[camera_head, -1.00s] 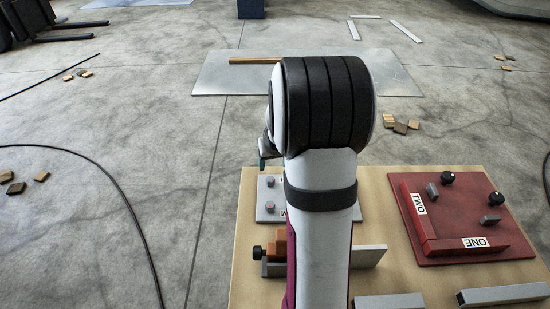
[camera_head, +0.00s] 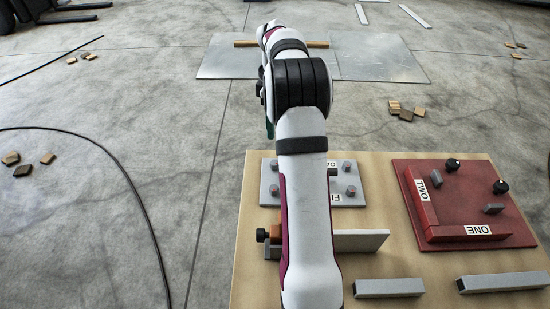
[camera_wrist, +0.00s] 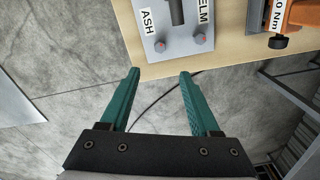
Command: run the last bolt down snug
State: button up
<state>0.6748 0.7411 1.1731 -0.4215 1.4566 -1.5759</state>
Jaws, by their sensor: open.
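A light grey plate (camera_head: 268,188) lies on the tan board in the head view, with bolts at its corners. My arm hides its middle. In the wrist view the plate (camera_wrist: 178,20) shows two bolts with reddish heads, one by the label ASH (camera_wrist: 160,46) and one by ELM (camera_wrist: 200,38). I cannot tell how deep any bolt sits. An orange tool (camera_head: 276,232) with a black knob rests on the board below the plate. It also shows in the wrist view (camera_wrist: 304,12), by a label reading "0 Nm". My gripper (camera_wrist: 160,72) is open and empty, its teal fingers apart from the plate.
A red plate (camera_head: 470,200) with bars labelled ONE and TWO and black knobs lies at the board's right. Grey bars (camera_head: 390,287) lie near the front. A metal sheet (camera_head: 375,60) with a wooden strip lies on the floor beyond. A black cable (camera_head: 95,145) curves at left.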

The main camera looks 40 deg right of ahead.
notch_tip(320, 180, down, 15)
jog(key=shift+f, duration=0.15)
grip_shut()
